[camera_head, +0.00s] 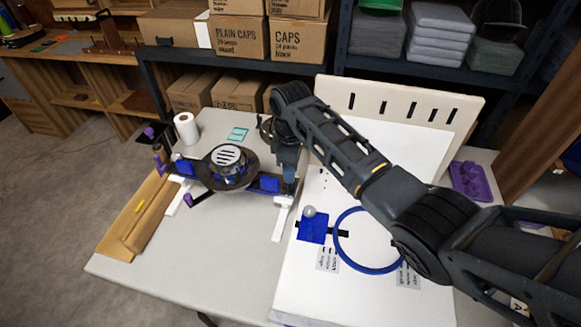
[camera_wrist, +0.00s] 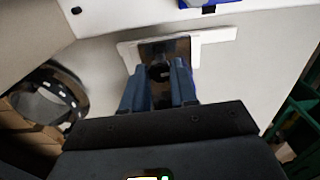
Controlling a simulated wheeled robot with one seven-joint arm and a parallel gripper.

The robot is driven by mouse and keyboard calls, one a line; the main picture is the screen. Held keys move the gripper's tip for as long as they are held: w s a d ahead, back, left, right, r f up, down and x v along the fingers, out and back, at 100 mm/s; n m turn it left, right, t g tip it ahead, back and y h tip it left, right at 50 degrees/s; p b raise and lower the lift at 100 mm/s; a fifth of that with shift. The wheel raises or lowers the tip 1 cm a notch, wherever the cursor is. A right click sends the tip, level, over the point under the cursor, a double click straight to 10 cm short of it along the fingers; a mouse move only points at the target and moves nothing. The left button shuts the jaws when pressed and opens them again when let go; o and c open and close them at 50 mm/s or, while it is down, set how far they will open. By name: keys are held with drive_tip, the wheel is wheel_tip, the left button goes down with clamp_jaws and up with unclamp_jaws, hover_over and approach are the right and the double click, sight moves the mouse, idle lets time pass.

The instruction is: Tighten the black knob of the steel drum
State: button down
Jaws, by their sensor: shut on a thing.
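The steel drum (camera_head: 228,158) sits in a dark ring with blue blocks on a stand with white feet, left of the table's middle. In the wrist view its rounded dark rim (camera_wrist: 77,92) shows at the left. My gripper (camera_head: 289,182) points down at the right end of the stand. In the wrist view its two blue-grey fingers (camera_wrist: 158,84) stand on either side of the black knob (camera_wrist: 159,70), and it is shut on it. The knob is hidden behind my gripper in the head view. A white foot (camera_wrist: 212,37) of the stand lies just beyond it.
A white board (camera_head: 330,285) with a blue hoop (camera_head: 342,250) lies to the right under my arm. A paper roll (camera_head: 186,129) stands behind the drum. A brown cardboard piece (camera_head: 125,235) lies at the left edge. The front left of the table is clear.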

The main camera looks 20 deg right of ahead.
drive_tip(key=shift+r, duration=0.1)
drive_tip(key=c, duration=0.9)
unclamp_jaws()
drive_tip(key=shift+w+r+b, duration=0.1)
drive_tip(key=shift+r+b, duration=0.2)
drive_tip(key=shift+r, duration=3.55)
drive_tip(key=shift+a, duration=0.1)
